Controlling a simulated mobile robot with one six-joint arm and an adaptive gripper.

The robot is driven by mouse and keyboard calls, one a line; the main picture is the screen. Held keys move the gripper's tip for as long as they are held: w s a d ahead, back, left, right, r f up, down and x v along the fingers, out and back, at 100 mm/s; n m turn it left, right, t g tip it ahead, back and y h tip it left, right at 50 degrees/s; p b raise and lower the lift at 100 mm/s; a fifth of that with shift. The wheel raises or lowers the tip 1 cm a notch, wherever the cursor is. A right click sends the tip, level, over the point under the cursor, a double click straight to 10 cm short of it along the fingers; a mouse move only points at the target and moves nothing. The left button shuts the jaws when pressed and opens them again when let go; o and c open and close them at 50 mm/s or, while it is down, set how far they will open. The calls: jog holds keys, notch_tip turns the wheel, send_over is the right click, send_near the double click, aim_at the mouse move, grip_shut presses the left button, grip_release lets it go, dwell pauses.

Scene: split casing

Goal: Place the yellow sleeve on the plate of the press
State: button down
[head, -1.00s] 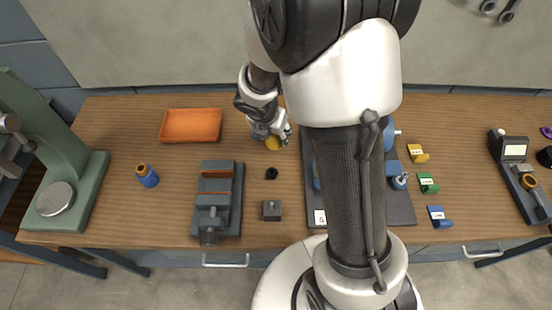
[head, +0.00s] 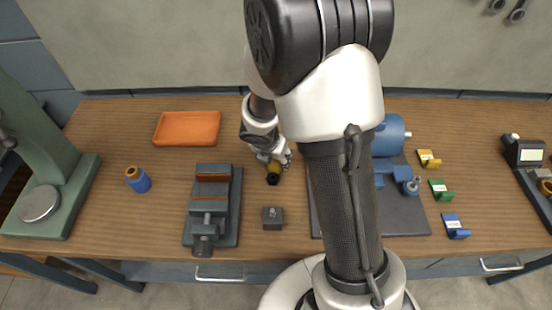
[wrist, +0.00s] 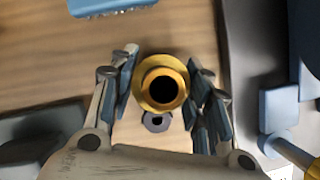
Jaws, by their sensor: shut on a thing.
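The yellow sleeve (wrist: 160,65) is between the fingers of my gripper (wrist: 165,78) in the wrist view, its dark bore facing the camera. My gripper is shut on it. In the head view my gripper (head: 275,160) is over the middle of the bench, and the sleeve (head: 272,167) shows only in part below it. The green press (head: 72,185) stands at the far left of the bench. Its round silver plate (head: 40,203) is bare and far to the left of my gripper.
A grey vise (head: 212,215), a blue cylinder with an orange top (head: 138,180) and an orange tray (head: 187,128) lie between my gripper and the press. A dark block (head: 272,218) sits nearer the front edge.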

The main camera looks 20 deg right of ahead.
jog(key=c, duration=1.3)
grip_release()
jog(key=shift+f, duration=0.15)
jog(key=o, duration=0.4)
jog(key=shift+o, duration=0.2)
